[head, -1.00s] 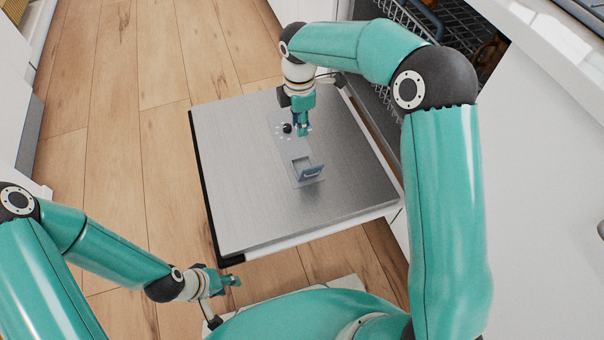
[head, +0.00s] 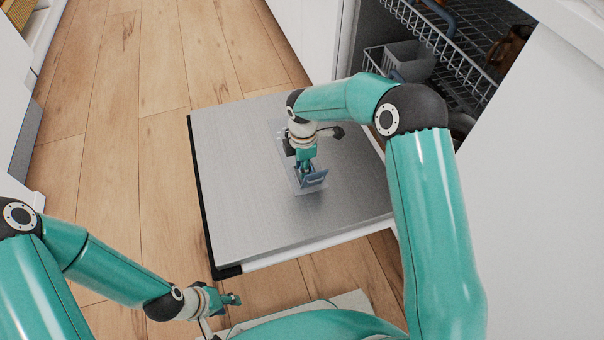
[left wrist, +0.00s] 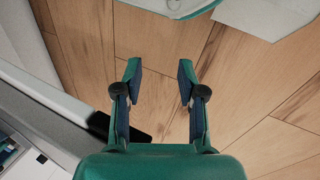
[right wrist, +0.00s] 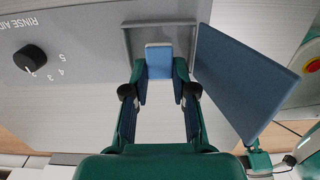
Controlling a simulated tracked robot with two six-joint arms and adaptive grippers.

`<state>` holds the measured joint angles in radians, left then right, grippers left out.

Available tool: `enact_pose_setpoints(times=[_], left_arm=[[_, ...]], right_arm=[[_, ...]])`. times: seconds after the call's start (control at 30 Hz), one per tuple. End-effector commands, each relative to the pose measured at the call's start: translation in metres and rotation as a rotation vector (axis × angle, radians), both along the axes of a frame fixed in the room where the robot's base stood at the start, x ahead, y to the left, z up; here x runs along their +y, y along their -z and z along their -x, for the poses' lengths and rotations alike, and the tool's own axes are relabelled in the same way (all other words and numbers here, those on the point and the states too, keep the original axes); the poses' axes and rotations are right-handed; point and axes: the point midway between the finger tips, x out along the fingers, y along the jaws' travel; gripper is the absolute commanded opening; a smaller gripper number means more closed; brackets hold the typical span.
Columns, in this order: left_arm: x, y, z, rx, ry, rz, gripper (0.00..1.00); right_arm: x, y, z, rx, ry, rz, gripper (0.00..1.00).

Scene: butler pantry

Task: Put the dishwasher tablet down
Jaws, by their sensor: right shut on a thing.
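The dishwasher tablet (right wrist: 159,66), blue with a pale end, is between the fingertips of my right gripper (right wrist: 159,74), which is shut on it. It overlaps the lower part of the square detergent compartment (right wrist: 130,40); whether it touches the floor cannot be told. The compartment's blue lid (right wrist: 240,82) stands open beside the gripper. In the head view my right gripper (head: 306,168) is down at the dispenser, by the lid (head: 316,180), and hides the tablet. My left gripper (head: 232,299) is low, off the door's near edge. In its wrist view it (left wrist: 159,72) is open and empty.
The dishwasher door (head: 235,200) lies open and flat, with bare metal around the dispenser. A rinse aid dial (right wrist: 30,58) sits beside the compartment. A wire rack (head: 440,40) with a grey basket (head: 410,62) is behind my right arm. Wooden floor (head: 110,170) is clear.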

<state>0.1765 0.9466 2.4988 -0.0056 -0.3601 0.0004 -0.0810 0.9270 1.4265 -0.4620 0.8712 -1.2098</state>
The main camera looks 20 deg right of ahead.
Motion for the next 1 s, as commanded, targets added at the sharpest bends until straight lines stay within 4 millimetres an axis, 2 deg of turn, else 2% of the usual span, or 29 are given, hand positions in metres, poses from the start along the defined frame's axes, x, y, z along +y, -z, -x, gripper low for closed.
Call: enact_pose_setpoints(times=[0.03,0.13,0.5,0.53,0.57,0.87,1.0], left_arm=[[0.0,0.008,0.0,0.0,0.0,0.0,0.4],[0.0,0.012,0.0,0.0,0.0,0.0,0.4],[0.0,0.012,0.0,0.0,0.0,0.0,0.4],[0.0,0.011,0.0,0.0,0.0,0.0,0.4],[0.0,0.011,0.0,0.0,0.0,0.0,0.4],[0.0,0.011,0.0,0.0,0.0,0.0,0.4],[0.0,0.007,0.0,0.0,0.0,0.0,0.4]], right_arm=[[0.0,0.014,0.001,0.003,0.0,0.001,0.04],[0.0,0.025,0.0,0.001,0.0,0.001,0.04],[0.0,0.028,0.0,0.0,0.001,0.0,0.04],[-0.001,0.027,0.0,0.0,0.001,0.0,0.31],[-0.001,0.027,0.0,0.0,0.001,0.0,0.36],[-0.001,0.026,0.0,0.0,0.001,0.0,0.36],[-0.001,0.018,0.0,-0.001,0.001,0.001,0.36]])
